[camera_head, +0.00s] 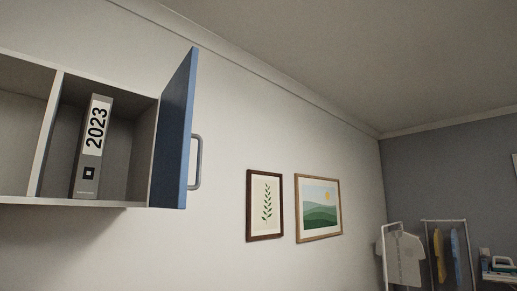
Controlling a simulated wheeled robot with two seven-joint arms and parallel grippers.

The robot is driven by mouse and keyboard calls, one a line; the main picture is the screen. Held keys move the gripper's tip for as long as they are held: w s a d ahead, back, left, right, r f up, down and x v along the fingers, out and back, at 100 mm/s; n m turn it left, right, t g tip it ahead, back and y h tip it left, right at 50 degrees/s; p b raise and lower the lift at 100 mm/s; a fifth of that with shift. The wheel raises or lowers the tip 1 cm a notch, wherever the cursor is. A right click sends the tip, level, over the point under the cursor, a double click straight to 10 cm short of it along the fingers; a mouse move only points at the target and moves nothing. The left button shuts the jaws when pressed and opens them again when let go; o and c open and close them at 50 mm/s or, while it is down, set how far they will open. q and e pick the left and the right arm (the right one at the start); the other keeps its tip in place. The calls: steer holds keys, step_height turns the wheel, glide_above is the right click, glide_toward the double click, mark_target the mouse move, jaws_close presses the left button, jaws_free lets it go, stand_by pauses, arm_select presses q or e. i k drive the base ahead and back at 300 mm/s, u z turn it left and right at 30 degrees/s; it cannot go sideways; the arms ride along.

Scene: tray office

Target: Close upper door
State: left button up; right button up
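The upper cabinet (57,72) hangs on the wall at the left, cut off by the left edge of the camera_head view. Its blue door (173,128) stands open at the right side of the cabinet, swung out from the wall. A grey bar handle (198,162) is on the door's right-hand face. Inside the right compartment stands a grey binder (86,178) marked 2023, leaning slightly. The left compartment is open and its visible part is empty. Neither of my grippers is in view.
Two framed pictures, a plant print (265,204) and a landscape (319,208), hang right of the door. A clothes rack (443,222) with garments stands at the far lower right. The wall around the door is clear.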

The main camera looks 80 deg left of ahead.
mark_target(169, 187)
steer(key=i, duration=1.3)
steer(key=u, duration=4)
steer(key=i, duration=1)
steer(key=u, duration=0.15)
steer(key=k, duration=0.4)
steer(key=u, duration=0.35)
